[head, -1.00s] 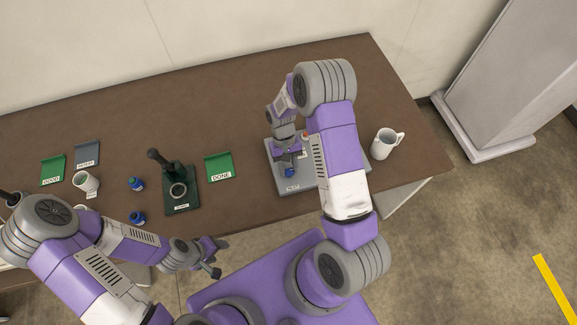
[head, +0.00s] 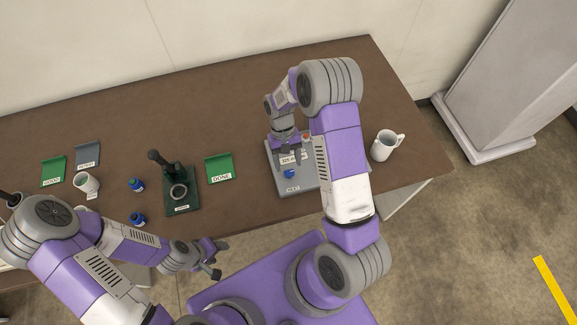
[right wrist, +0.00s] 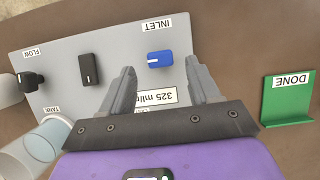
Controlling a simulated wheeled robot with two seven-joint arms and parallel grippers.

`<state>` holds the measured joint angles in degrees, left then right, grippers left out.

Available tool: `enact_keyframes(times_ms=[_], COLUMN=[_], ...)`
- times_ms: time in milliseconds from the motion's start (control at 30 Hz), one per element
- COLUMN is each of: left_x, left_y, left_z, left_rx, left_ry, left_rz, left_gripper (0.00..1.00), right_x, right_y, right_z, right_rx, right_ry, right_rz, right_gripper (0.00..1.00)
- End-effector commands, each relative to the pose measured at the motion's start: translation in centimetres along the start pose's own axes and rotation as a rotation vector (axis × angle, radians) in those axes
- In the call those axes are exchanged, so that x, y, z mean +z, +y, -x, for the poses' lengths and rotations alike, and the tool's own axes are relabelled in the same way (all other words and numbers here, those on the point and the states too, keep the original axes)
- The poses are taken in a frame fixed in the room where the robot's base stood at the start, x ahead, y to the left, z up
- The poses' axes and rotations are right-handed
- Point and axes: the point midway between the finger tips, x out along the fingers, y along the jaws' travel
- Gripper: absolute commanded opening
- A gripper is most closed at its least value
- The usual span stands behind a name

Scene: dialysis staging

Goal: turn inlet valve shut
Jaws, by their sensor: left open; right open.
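The grey panel (head: 276,179) stands at the right of the table. Its blue inlet valve handle (head: 289,173) shows near the panel's front edge in the head view. In the right wrist view the blue handle (right wrist: 159,58) lies crosswise under the INLET label (right wrist: 166,25). My right gripper (right wrist: 160,76) is open and empty. Its fingertips lie either side of the handle's line, short of it and apart from it. In the head view the right gripper (head: 288,158) is over the panel, behind the handle. My left gripper (head: 212,258) is open and empty, off the table's front edge.
The panel also carries a black knob (right wrist: 90,69), a FLOW knob (right wrist: 30,81) and a clear tank (right wrist: 44,141). A green DONE tray (head: 218,168) and a dark stand (head: 181,200) are to the left. A white mug (head: 386,144) stands right of the panel.

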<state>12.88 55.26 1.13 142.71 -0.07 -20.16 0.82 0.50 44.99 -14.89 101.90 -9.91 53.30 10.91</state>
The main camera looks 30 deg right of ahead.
Motion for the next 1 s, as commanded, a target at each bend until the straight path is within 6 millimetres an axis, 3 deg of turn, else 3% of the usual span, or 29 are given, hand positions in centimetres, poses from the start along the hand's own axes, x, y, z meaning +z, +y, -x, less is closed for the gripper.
enact_keyframes(times_ms=[100,300,1000], left_x=[0.0,0.0,0.0], left_y=[0.0,0.1,0.1], left_z=[0.1,0.1,0.1], left_rx=[0.000,0.000,0.000], left_ry=[0.000,0.000,0.000], left_rz=[0.000,0.000,0.000], left_gripper=[0.55,0.55,0.55], right_x=[-0.1,0.0,0.0], right_y=[0.0,0.0,0.0], right_z=[2.1,4.0,4.1], right_rx=[-0.001,0.000,0.000], right_ry=[0.004,0.002,-0.001], right_rz=[0.001,0.002,0.001], right_gripper=[0.62,0.62,0.62])
